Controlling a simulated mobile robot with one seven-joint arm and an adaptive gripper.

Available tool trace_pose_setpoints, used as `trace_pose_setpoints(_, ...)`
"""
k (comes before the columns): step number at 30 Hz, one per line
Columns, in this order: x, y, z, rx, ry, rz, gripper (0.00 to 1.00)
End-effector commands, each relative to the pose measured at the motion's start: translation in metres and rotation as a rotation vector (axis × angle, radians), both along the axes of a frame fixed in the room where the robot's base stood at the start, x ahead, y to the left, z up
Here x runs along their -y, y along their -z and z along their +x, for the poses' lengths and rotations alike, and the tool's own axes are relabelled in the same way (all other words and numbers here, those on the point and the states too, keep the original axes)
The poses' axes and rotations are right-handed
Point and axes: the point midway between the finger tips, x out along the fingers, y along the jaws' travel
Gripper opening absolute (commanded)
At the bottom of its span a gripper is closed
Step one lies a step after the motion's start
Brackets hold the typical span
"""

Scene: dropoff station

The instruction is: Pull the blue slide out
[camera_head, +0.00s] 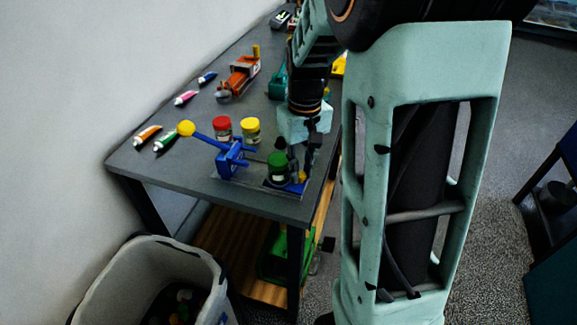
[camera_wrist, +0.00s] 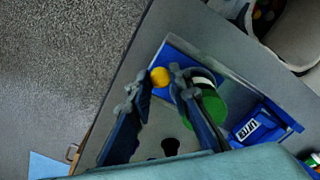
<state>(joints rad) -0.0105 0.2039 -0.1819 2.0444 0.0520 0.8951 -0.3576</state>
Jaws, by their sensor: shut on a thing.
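The blue slide (camera_head: 297,188) is a flat blue plate at the near right corner of the grey table, and it also shows in the wrist view (camera_wrist: 172,56). It has a yellow round knob (camera_wrist: 160,76). A jar with a green lid (camera_head: 277,168) stands over the slide. My gripper (camera_head: 302,172) points down at the table corner, and its two dark fingers (camera_wrist: 163,82) are shut on the yellow knob, one on each side. The right finger hides part of the slide and the jar in the wrist view.
A blue lever device (camera_head: 232,160) with a yellow ball stands left of the slide. Red-lidded (camera_head: 222,127) and yellow-lidded (camera_head: 250,130) jars stand behind. Several paint tubes (camera_head: 148,134) lie at the left. A bin (camera_head: 150,252) stands at the front left. Floor beyond the corner is clear.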

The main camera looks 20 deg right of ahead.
Motion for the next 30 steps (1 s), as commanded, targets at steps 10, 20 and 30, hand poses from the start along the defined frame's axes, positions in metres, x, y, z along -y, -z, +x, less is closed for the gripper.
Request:
trace_pose_setpoints(10,0.005,-0.001,-0.001,-0.003,0.001,-0.007,0.3)
trace_pose_setpoints(20,0.003,-0.001,-0.001,-0.002,0.001,-0.004,0.36)
trace_pose_setpoints(30,0.003,-0.052,0.0,0.004,0.001,-0.005,0.36)
